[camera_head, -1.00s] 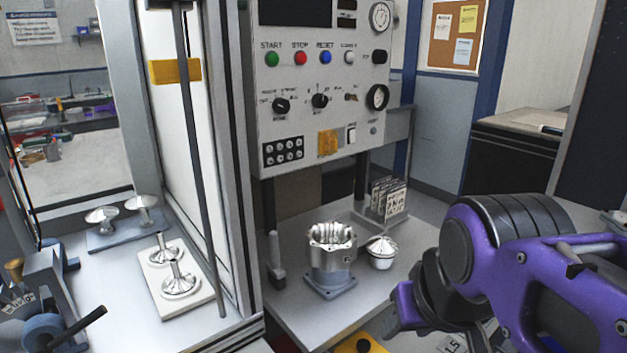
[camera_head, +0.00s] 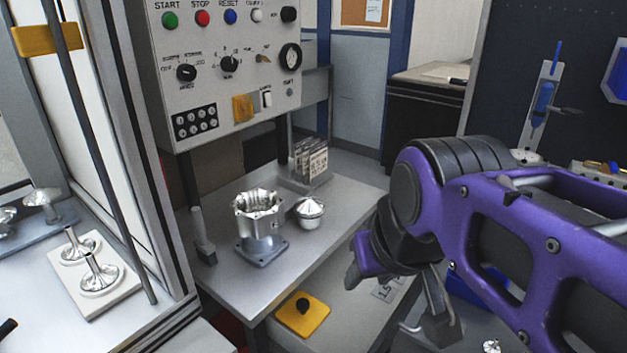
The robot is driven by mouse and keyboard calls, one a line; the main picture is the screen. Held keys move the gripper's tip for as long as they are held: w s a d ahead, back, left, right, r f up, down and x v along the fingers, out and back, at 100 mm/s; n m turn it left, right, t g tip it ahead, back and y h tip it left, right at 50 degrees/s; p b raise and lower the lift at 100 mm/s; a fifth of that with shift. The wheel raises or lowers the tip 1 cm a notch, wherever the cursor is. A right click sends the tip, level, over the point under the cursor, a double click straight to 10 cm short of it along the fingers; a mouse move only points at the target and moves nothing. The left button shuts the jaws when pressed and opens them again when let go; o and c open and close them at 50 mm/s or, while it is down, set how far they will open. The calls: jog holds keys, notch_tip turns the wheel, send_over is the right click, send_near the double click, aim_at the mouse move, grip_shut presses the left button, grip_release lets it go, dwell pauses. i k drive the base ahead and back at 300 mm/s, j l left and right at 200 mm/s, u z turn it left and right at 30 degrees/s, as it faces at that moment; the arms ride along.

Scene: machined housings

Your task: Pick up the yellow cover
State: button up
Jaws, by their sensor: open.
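The yellow cover (camera_head: 302,314) is a flat yellow square plate with a black knob on top. It lies flat on a pale surface at the bottom middle, below and in front of the grey bench. My gripper (camera_head: 428,328) hangs below my purple arm at the lower right, partly hidden by the arm. It is open, to the right of the cover and apart from it, and nothing shows between its fingers.
A metal housing (camera_head: 260,221) on a square base stands on the grey bench (camera_head: 220,285), with a domed metal part (camera_head: 310,212) beside it. A rack of cards (camera_head: 310,163) stands behind. A control panel (camera_head: 225,75) rises at the back. A blue bin (camera_head: 478,292) is partly hidden behind my arm.

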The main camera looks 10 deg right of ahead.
aim_at(303, 314)
jog(key=l+z, duration=0.15)
jog(key=z, duration=0.45)
jog(key=u, duration=0.5)
jog(key=l+u, duration=0.15)
jog(key=u, duration=0.35)
jog(key=k+u, duration=0.1)
jog(key=u, duration=0.4)
jog(key=k+l, duration=0.25)
jog(key=k, duration=0.2)
jog(key=k+l, duration=0.2)
jog(key=k, duration=0.25)
jog(key=k+l, duration=0.25)
jog(key=k, duration=0.15)
jog(key=k+l, duration=0.2)
jog(key=k, duration=0.25)
